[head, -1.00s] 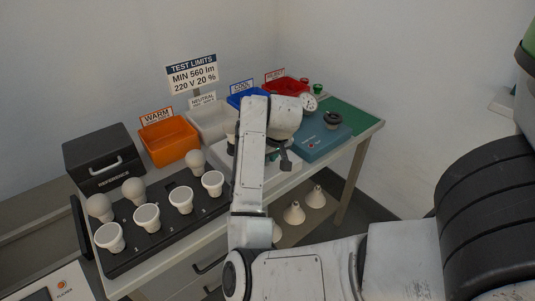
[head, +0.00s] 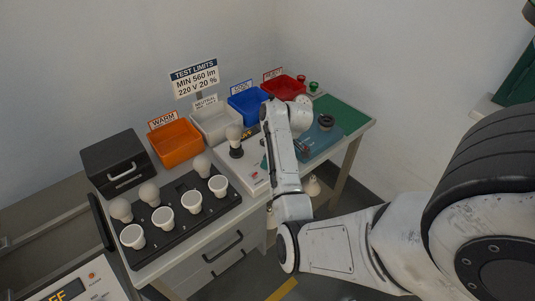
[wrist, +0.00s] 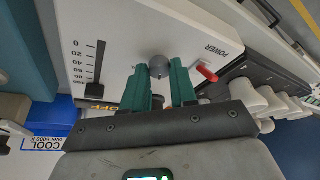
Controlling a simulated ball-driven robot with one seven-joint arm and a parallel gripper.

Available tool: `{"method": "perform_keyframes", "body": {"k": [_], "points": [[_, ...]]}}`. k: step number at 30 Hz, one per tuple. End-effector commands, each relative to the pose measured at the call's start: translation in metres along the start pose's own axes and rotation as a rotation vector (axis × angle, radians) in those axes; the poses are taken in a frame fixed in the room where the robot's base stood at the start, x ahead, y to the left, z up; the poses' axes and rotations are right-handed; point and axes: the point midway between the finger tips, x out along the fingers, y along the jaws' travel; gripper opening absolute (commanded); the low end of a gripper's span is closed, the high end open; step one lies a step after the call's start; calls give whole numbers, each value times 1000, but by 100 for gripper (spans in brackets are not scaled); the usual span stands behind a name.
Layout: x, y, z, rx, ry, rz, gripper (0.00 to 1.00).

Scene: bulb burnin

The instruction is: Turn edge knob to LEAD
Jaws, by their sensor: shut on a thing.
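The wrist view shows a small round grey knob (wrist: 159,66) on a white sloping panel (wrist: 125,38). The green fingers of my gripper (wrist: 160,72) stand on either side of it and are shut on it. No LEAD mark can be read near the knob. In the head view my arm covers the knob and most of the gripper. The white tester (head: 253,181) shows left of my arm, with a bulb (head: 234,134) upright in its dark socket.
On the panel, a red lever (wrist: 207,73) sits by the POWER label, and a slider (wrist: 97,84) runs along a scale. A black rack (head: 180,227) with several bulbs lies left. Coloured bins line the back.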

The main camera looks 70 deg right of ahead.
Motion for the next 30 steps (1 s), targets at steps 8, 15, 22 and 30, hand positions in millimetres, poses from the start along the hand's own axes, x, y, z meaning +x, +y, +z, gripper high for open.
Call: {"method": "perform_keyframes", "body": {"k": [8,15,22,30], "points": [[-1,2,-1,-112,0,-47,0],[0,1,-1,-149,0,-63,0],[0,1,-1,-153,0,-64,0],[0,1,-1,-152,0,-63,38]]}}
